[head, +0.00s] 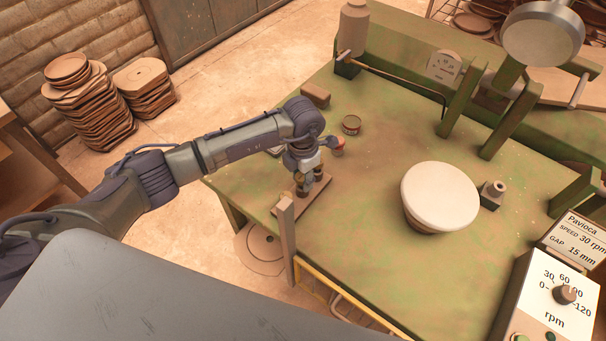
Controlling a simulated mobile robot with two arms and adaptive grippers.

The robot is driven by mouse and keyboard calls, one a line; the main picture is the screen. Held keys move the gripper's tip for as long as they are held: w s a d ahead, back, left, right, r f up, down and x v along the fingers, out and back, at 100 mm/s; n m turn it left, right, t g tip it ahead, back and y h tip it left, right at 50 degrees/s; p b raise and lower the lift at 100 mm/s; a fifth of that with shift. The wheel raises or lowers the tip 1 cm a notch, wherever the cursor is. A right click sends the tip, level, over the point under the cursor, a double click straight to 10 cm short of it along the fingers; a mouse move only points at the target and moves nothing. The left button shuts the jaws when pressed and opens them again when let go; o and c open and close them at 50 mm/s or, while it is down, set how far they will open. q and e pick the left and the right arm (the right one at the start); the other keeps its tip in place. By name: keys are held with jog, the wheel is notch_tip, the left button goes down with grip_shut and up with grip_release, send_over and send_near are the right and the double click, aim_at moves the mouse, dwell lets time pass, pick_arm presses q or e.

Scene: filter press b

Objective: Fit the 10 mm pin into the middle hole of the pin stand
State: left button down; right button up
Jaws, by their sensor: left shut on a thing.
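My left gripper (308,190) points down at the left edge of the green table and is shut. What it holds is too small and too hidden by the fingers to make out; it may be the 10 mm pin. A flat brown board (318,203), perhaps the base of the pin stand, lies directly under the gripper. Its holes cannot be made out, and the gripper covers part of it. I cannot tell whether the fingers or the held thing touch the board. My right gripper is not in view.
An upright wooden post (286,230) stands just in front of the board. A white-topped round bowl (440,196) stands to the right. The green table (370,260) is clear in front.

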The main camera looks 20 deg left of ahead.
pick_arm(q)
jog(key=shift+f, duration=0.3)
jog(key=shift+f, duration=0.2)
jog(key=c, duration=0.8)
grip_release()
jog(key=shift+r, duration=0.1)
